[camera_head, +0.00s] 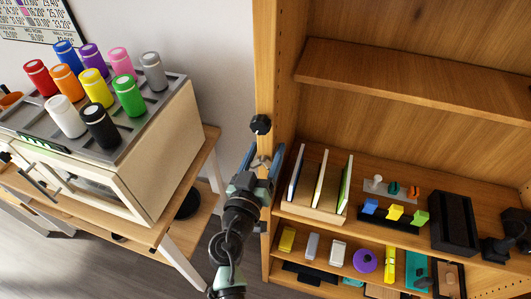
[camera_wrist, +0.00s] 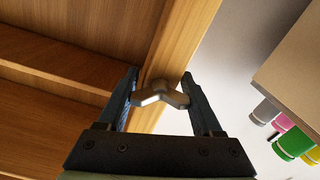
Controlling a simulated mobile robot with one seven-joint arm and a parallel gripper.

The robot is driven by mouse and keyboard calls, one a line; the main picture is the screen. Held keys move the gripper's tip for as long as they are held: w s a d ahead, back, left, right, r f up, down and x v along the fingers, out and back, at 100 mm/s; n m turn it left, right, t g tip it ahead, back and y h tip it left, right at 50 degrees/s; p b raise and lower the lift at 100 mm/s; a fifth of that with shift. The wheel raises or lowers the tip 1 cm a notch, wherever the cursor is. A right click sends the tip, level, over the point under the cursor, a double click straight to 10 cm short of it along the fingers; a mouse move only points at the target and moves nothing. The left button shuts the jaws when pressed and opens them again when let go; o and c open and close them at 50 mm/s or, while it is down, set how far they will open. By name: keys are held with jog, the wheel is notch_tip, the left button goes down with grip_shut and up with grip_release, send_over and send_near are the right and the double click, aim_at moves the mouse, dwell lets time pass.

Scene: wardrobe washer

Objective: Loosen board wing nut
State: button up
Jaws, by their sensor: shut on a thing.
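The wing nut (camera_wrist: 160,95) is grey metal with two splayed wings. It sits at the front edge of the wooden side panel (camera_wrist: 188,35). My gripper (camera_wrist: 160,82) has its two blue fingers on either side of it, closed on its wing tips. In the head view my gripper (camera_head: 262,163) is at the left upright of the wooden wardrobe, just below a black round knob (camera_head: 260,124). The wing nut is small there and partly hidden by the gripper. Its threaded stem cannot be seen.
Right of my gripper, shelves hold upright boards (camera_head: 319,178), colored blocks (camera_head: 395,212), a black tray (camera_head: 453,222) and a purple round item (camera_head: 365,261). On the left, a cream appliance (camera_head: 150,165) carries several colored canisters (camera_head: 98,88). A white wall (camera_head: 215,60) stands between.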

jog(key=o, duration=1.4)
jog(key=shift+c, duration=0.2)
jog(key=shift+s, duration=0.1)
jog(key=shift+s+a+f, duration=0.1)
jog(key=shift+s+a, duration=0.05)
jog(key=shift+s, duration=0.1)
jog(key=b+v, duration=0.5)
jog(key=v, duration=0.7)
jog(key=shift+s, duration=0.15)
